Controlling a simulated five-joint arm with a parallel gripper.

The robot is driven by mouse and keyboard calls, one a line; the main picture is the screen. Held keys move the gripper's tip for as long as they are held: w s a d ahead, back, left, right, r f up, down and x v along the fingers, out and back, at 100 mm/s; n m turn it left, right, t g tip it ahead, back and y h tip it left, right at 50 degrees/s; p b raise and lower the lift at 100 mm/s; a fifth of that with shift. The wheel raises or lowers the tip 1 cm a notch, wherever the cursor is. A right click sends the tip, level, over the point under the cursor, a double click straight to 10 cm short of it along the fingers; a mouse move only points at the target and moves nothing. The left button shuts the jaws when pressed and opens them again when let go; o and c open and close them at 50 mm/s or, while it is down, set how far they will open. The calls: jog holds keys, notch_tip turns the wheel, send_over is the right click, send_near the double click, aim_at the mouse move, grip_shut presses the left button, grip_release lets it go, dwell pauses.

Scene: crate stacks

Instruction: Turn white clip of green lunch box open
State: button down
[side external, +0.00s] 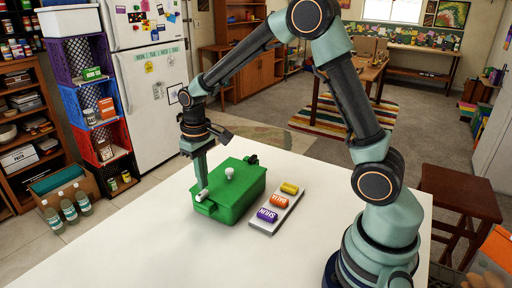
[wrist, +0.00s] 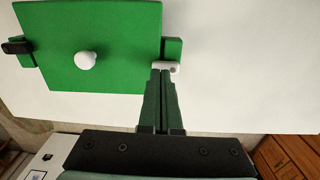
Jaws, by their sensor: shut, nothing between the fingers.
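The green lunch box (side external: 232,196) sits on the white table with its lid down and a white knob (side external: 230,173) on top. In the wrist view its green lid (wrist: 115,40) fills the upper left, with the knob (wrist: 86,60) near the middle. The white clip (side external: 202,195) is on the box's near left side; it also shows in the wrist view (wrist: 166,67). A black clip (side external: 251,159) is on the opposite side. My gripper (side external: 199,183) points down at the white clip, shut and empty. In the wrist view its fingertips (wrist: 163,72) are right at the clip; whether they touch it I cannot tell.
A grey tray (side external: 262,224) with purple, orange and yellow labelled items lies right of the lunch box. The white table (side external: 150,240) is clear in front and to the left. Crates, shelves and a fridge stand beyond the table.

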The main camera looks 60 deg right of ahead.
jog(key=shift+f, duration=0.65)
jog(key=shift+r, duration=0.25)
jog(key=shift+w, duration=0.1)
jog(key=shift+w+d, duration=0.15)
jog(key=shift+w, duration=0.6)
jog(key=shift+w+d, duration=0.1)
jog(key=shift+w, duration=0.65)
jog(key=shift+f, duration=0.6)
